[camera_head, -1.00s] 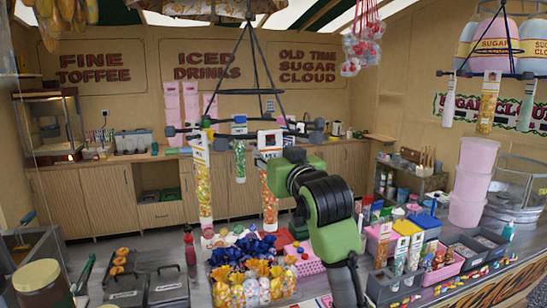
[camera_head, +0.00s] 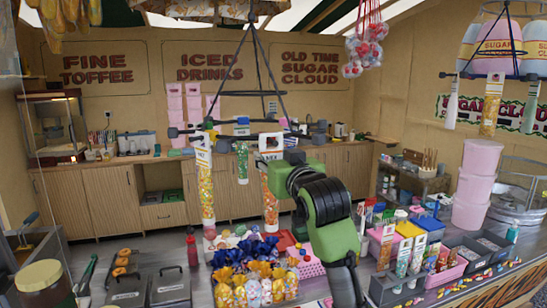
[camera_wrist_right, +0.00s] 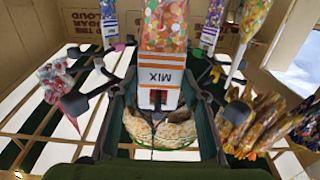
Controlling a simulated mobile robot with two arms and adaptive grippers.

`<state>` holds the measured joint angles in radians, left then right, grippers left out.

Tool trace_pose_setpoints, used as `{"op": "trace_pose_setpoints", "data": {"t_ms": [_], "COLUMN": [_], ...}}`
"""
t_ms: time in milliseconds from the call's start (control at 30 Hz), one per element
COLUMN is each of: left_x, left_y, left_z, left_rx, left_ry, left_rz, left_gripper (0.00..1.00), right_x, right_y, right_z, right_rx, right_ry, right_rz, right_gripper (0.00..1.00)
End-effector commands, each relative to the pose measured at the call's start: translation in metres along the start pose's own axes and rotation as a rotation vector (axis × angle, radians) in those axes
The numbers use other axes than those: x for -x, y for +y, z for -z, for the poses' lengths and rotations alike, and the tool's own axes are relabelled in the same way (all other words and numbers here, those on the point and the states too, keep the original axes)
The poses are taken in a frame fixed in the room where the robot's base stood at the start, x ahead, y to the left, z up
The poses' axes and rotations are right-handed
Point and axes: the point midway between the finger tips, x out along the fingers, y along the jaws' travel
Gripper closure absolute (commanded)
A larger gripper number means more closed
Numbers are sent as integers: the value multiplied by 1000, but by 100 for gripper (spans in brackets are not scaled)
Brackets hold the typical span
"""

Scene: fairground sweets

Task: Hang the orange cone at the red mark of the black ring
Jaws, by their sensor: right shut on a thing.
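The orange cone (camera_head: 270,192), a long clear bag of mixed orange sweets with a white label, hangs upright below the black ring (camera_head: 230,134) in the head view. My right gripper (camera_head: 280,168) is at its top, partly hidden by its own green and black wrist. In the right wrist view the cone (camera_wrist_right: 163,28) shows its "MIX" label, and my right gripper (camera_wrist_right: 160,105) is shut on its label end. Whether the cone touches the ring is hidden.
A yellow-orange cone (camera_head: 206,185) and a green one (camera_head: 242,162) hang from the ring's left part. Below are blue and gold sweet bags (camera_head: 258,270) on the counter. A bundle of red-and-white balls (camera_head: 364,48) hangs at the upper right.

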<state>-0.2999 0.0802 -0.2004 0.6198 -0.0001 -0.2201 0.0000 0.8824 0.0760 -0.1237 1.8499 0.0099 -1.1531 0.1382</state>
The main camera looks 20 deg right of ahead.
Motion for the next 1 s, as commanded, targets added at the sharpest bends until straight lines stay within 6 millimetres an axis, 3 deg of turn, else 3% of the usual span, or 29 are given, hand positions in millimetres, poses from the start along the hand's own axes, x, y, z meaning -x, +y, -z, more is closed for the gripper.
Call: {"op": "trace_pose_setpoints", "data": {"t_ms": [333, 367, 433, 1000], "left_x": [0, 0, 0, 0], "left_y": [0, 0, 0, 0], "left_z": [0, 0, 0, 0], "left_rx": [0, 0, 0, 1], "left_ry": [0, 0, 0, 0], "left_rz": [0, 0, 0, 0], "left_gripper": [60, 60, 60, 60], "right_x": [0, 0, 0, 5], "right_y": [0, 0, 0, 0], "right_z": [-2, -2, -2, -3], "right_rx": [0, 0, 0, 0], "right_ry": [1, 1, 1, -1], "right_rz": [0, 0, 0, 0], "right_gripper": [94, 57, 40, 40]}}
